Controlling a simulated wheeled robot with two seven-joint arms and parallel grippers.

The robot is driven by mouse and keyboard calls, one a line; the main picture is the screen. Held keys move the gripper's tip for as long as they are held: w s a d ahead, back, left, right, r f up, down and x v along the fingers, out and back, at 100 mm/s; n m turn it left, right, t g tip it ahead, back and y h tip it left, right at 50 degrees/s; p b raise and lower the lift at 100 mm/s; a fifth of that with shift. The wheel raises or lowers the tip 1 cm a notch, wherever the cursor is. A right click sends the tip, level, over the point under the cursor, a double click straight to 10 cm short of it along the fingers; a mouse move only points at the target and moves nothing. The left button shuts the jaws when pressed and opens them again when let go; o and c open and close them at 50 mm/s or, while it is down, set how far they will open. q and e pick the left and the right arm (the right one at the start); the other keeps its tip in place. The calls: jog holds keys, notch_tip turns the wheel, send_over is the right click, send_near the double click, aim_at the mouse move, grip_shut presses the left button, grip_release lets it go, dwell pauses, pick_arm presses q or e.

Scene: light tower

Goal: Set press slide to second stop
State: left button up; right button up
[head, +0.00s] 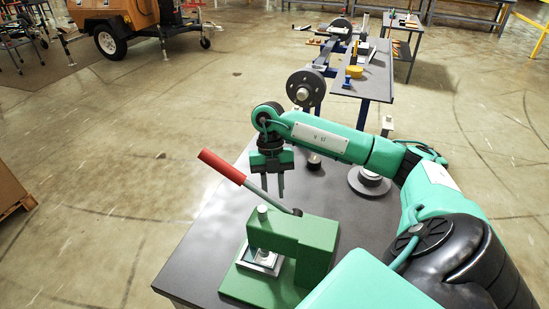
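A green press (302,250) stands at the left front of a dark grey table. Its lever has a red handle (222,166) that points up and to the left, with a grey rod running down to a black end on top of the press. A short metal post (262,213) stands on the head of the press, and a square metal plate (246,262) lies beneath the head. I cannot make out stop marks. My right gripper (273,194) points down behind the lever rod in the picture, its two fingers apart and empty. My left gripper is out of view.
The dark table top (205,240) also holds a round stepped metal piece (369,182) and a small dark knob (314,161). Farther back are a dark wheel (306,88), benches with tools and an orange trailer machine (125,15). The floor to the left is open.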

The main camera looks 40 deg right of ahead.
jog(key=p+x, duration=0.1)
jog(key=x, duration=0.6)
jog(key=shift+s+a+f, duration=0.1)
jog(key=shift+f, duration=0.3)
grip_shut()
